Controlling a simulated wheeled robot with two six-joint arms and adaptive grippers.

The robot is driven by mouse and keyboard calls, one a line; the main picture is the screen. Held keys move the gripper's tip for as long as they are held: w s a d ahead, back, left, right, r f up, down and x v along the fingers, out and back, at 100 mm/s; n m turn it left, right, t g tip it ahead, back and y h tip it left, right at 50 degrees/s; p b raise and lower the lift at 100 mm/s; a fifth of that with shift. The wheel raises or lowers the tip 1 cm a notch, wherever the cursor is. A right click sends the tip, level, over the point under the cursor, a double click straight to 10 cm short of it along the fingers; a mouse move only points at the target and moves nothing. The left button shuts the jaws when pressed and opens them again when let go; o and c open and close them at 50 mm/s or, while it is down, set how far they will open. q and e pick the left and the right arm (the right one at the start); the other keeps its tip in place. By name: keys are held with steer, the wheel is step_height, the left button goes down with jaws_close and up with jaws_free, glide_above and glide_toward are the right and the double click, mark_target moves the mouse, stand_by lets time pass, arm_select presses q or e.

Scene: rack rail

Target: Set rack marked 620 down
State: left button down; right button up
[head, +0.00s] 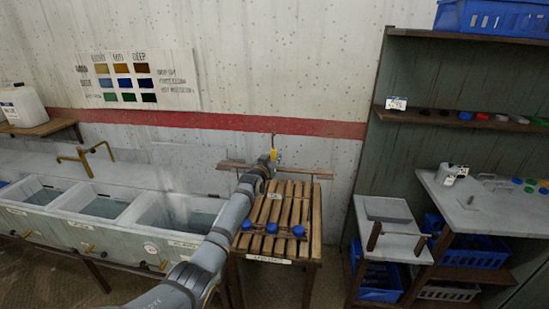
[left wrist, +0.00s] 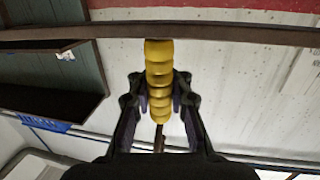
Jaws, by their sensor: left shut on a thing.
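My left gripper (head: 272,160) is at the far side of the slatted wooden stand (head: 263,202). In the left wrist view its fingers (left wrist: 160,88) are shut on a yellow ribbed grip (left wrist: 158,54). Above the grip in that view runs a long brown bar (left wrist: 220,33). In the head view a wooden rail (head: 304,171) runs crosswise at the stand's far end, partly behind my arm. I cannot read the number 620 on anything, and whether the rail touches the stand is unclear. My right gripper is not in view.
A bar with three blue knobs (head: 271,228) lies across the stand's near part. Troughs of liquid (head: 106,206) stand to the left. A shelf unit (head: 460,86) and a grey side table (head: 388,210) stand to the right. The wall is close behind.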

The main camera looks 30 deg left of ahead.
arm_select(q)
steer(key=shift+f+b, duration=0.25)
steer(key=shift+b, duration=0.1)
stand_by(0.5)
steer(key=c, duration=1.2)
jaws_free()
steer(key=shift+o, duration=0.5)
steer(key=shift+f, duration=0.15)
steer(key=o, duration=1.1)
